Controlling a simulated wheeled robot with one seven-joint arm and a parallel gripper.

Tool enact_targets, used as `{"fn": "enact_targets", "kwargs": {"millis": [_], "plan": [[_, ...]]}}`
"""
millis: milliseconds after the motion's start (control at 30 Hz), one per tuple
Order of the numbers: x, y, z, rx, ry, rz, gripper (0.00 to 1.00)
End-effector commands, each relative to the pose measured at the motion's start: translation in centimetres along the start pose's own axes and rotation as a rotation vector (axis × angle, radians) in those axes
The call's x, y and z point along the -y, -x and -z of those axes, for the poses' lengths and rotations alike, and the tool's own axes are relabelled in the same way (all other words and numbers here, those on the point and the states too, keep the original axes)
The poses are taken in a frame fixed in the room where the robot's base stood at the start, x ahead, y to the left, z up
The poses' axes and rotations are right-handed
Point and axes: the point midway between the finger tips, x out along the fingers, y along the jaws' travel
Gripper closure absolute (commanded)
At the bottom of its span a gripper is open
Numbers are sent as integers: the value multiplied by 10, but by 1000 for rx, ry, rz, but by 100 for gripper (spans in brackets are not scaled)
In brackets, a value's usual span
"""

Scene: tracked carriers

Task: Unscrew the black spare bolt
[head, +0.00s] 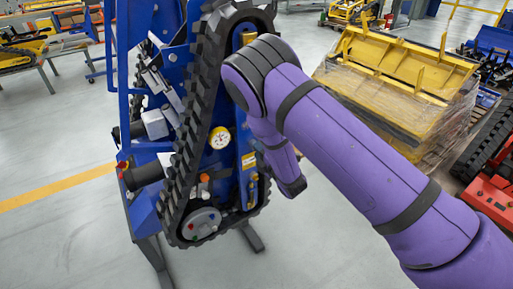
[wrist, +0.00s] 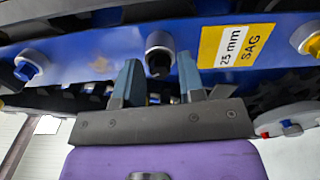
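In the wrist view, a dark round bolt end (wrist: 159,64), which looks like the black bolt, sits in a grey collar (wrist: 159,42) on the blue side frame (wrist: 110,47) of the tracked carrier. My gripper (wrist: 158,62) is open, with one finger to the left of the bolt and one to the right. Gaps show between the fingers and the bolt, and it holds nothing. How far the fingertips are from the bolt in depth is unclear. In the head view the carrier's black track (head: 197,110) stands upright; my purple arm hides the bolt and most of the gripper.
A blue-headed bolt (wrist: 27,70) and a yellow bolt (wrist: 313,46) sit in similar collars on either side. A gauge (head: 219,138) is on the carrier. Wrapped yellow parts (head: 390,80) stand behind right; open floor lies left.

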Motion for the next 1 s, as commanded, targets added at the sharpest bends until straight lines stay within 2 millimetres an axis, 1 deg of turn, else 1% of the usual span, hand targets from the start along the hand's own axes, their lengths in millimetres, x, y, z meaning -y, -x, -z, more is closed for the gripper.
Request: {"fn": "enact_targets", "kwargs": {"millis": [400, 500, 667, 767, 1000], "plan": [[0, 0, -3, 5, -656, -2, 64], [0, 0, -2, 3, -758, -1, 64], [0, 0, -1, 2, -838, -1, 64], [0, 0, -3, 4, -965, -2, 64], [0, 0, -2, 3, -1367, -3, 64]]}}
